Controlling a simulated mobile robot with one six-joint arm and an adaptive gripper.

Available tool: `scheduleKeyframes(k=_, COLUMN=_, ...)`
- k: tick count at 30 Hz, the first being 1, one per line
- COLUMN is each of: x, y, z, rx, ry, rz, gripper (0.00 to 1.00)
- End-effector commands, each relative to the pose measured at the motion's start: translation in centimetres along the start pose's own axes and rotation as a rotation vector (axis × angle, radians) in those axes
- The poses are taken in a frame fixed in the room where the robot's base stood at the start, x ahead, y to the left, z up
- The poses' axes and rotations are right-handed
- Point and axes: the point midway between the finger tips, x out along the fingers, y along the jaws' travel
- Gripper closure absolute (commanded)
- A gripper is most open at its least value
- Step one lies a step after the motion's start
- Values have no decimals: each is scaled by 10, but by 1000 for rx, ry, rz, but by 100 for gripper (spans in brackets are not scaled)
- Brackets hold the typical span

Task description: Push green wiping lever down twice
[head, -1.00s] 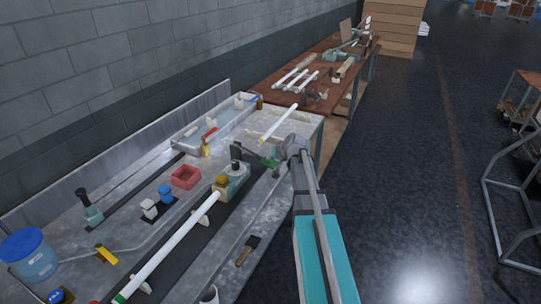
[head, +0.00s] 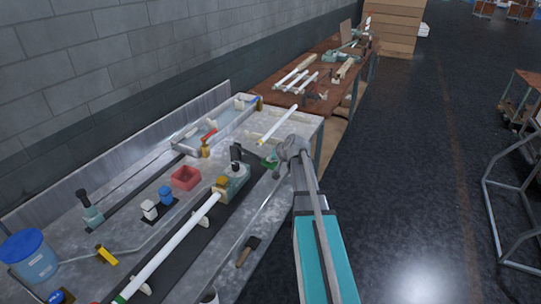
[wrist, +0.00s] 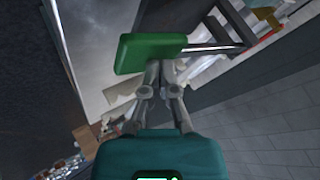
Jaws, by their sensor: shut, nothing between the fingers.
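The green wiping lever (head: 268,164) sticks out to the right from the valve-like fitting on the bench, at the end of a dark arm. My gripper (head: 281,158) is at the lever's green end in the head view. In the wrist view its fingers (wrist: 163,68) are shut and empty, with the tips at the pad's lower edge. I cannot tell whether they touch it. My gripper partly hides the pad's outer end in the head view.
A long white tube (head: 170,245) lies along the bench, running to the fitting (head: 230,185). A red box (head: 185,178), a blue bucket (head: 30,255) and a dark brush (head: 247,250) are on the bench. Another white tube (head: 278,124) lies behind the lever.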

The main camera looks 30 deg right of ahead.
Motion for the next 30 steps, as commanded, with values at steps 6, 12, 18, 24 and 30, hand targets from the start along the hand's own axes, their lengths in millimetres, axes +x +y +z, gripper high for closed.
scheduleKeyframes(k=6, x=-8, y=-6, z=-6, rx=0, ry=0, rz=0, gripper=100)
scheduleKeyframes(k=12, x=-14, y=-10, z=-10, rx=0, ry=0, rz=0, gripper=100)
scheduleKeyframes(k=18, x=-20, y=-15, z=-15, rx=0, ry=0, rz=0, gripper=100)
scheduleKeyframes(k=24, x=-25, y=-19, z=-19, rx=0, ry=0, rz=0, gripper=100)
scheduleKeyframes(k=30, x=-31, y=-23, z=-23, rx=0, ry=0, rz=0, gripper=100)
